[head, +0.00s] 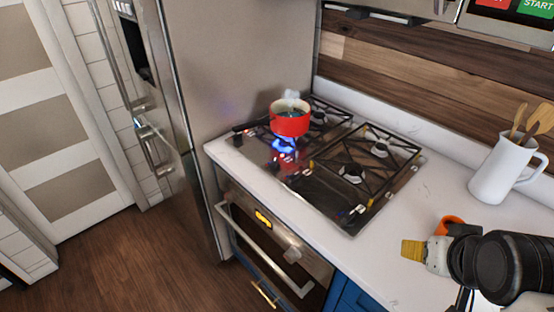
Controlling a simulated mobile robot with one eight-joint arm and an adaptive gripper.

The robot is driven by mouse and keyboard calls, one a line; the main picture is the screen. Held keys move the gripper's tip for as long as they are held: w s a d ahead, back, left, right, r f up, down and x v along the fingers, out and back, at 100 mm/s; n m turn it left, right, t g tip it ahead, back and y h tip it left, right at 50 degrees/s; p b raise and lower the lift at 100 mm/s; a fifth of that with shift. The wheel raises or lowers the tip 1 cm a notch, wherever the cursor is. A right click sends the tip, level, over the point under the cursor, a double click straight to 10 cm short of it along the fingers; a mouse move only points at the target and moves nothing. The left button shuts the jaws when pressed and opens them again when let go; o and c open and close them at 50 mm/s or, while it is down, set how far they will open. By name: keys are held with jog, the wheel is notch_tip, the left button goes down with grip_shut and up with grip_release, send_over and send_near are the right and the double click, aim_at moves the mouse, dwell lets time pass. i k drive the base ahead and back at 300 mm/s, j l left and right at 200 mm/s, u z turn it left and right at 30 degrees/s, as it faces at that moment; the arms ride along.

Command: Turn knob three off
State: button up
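The black gas cooktop (325,187) is set into the white counter. A blue flame (284,146) burns at its left front burner, under a red pot (290,121). Small light and bluish details (357,210) show near the cooktop's front right corner; they are too small to tell as knobs or their settings. My black arm end (505,265) is at the lower right, over the counter and apart from the cooktop. I cannot make out its fingers clearly.
A white pitcher with wooden utensils (505,168) stands at the right. An orange item (450,224) and a yellow-tipped white item (426,252) show beside my arm. A steel fridge (235,75) stands left of the cooktop. The wood floor (120,260) is clear. White steam rises from the pot.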

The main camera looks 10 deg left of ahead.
aim_at(275, 166)
jog(key=i+j, duration=0.2)
jog(key=j, duration=0.15)
jog(key=i+j, duration=0.15)
jog(key=j, duration=0.2)
jog(key=i+j, duration=0.2)
jog(key=j, duration=0.15)
jog(key=i+j, duration=0.2)
jog(key=j, duration=0.1)
